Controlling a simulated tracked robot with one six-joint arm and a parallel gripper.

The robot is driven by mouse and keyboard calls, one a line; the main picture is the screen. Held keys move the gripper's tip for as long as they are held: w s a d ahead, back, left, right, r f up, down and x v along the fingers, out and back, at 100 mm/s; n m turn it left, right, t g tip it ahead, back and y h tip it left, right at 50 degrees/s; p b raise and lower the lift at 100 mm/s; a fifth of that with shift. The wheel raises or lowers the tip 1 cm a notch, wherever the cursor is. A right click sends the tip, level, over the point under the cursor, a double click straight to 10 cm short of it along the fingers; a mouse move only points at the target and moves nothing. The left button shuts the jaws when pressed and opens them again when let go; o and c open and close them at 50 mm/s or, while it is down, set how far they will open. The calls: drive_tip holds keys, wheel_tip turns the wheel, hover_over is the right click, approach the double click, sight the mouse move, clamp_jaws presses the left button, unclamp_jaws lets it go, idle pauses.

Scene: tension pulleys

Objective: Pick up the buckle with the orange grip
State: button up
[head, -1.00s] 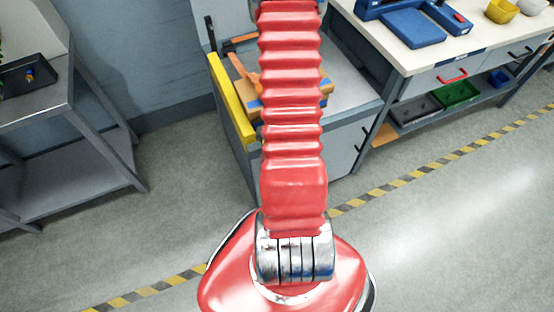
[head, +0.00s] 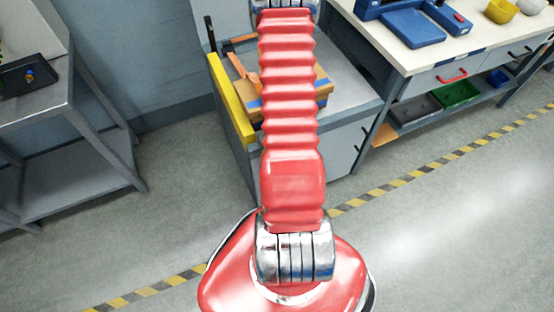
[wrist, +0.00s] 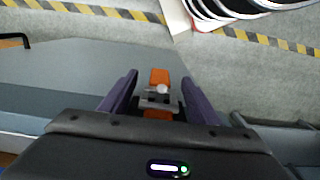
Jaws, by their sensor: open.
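The buckle shows in the wrist view as an orange grip (wrist: 160,77) with a metal part (wrist: 158,99) and more orange below it. My gripper (wrist: 160,80) is open, with one dark purple finger on each side of the buckle in the picture. The buckle's lower end is hidden by the gripper body. I cannot tell whether the fingers are level with it or touch it. In the head view my red arm hides the gripper, and I cannot make out the buckle there.
A grey cabinet (head: 345,95) with a yellow edge (head: 232,103) carries a cardboard box (head: 319,93) and an orange strip (head: 244,69), partly behind my arm. A workbench (head: 420,42) with blue trays stands right. A grey table (head: 40,110) stands left.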

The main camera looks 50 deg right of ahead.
drive_tip(key=shift+f, duration=0.6)
drive_tip(key=shift+c, duration=0.2)
drive_tip(key=c, duration=1.1)
